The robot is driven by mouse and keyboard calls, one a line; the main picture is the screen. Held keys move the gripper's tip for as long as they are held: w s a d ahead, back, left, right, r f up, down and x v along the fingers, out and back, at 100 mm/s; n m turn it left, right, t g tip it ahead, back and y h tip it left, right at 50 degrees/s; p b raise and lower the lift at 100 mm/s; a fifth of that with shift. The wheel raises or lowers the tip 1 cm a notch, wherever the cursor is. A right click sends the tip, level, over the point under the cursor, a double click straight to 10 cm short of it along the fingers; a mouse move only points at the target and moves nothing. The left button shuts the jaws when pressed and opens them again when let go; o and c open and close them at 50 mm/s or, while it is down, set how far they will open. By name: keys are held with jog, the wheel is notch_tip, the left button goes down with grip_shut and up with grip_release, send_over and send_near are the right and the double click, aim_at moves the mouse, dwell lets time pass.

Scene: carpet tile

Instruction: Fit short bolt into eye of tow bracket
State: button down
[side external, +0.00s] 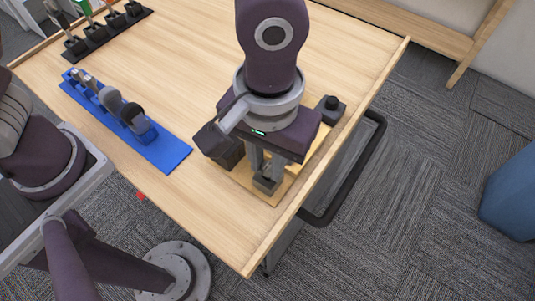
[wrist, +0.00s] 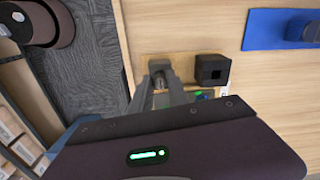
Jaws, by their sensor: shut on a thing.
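My gripper (side external: 268,178) points down over a yellowish wooden board (side external: 286,197) near the table's right edge. Its two fingers, seen also in the wrist view (wrist: 164,78), are shut on a small grey-brown piece (wrist: 160,82), seemingly the short bolt, mostly hidden between them. In the side view a dark grey fixture, likely the tow bracket (side external: 266,186), is at the fingertips. Its eye is hidden, and I cannot tell whether the bolt is in it. A black block with a square hole (wrist: 212,70) stands beside the fingers on the board.
A black block with a round knob (side external: 331,107) stands at the board's far end. A blue rack (side external: 165,155) with several grey parts lies to the left. A black rack (side external: 105,36) with coloured-handled tools is at the back left. The tabletop between is clear.

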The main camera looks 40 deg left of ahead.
aim_at(268, 168)
jog(key=shift+f, duration=0.5)
jog(key=c, duration=1.2)
grip_release()
notch_tip(268, 168, up, 7)
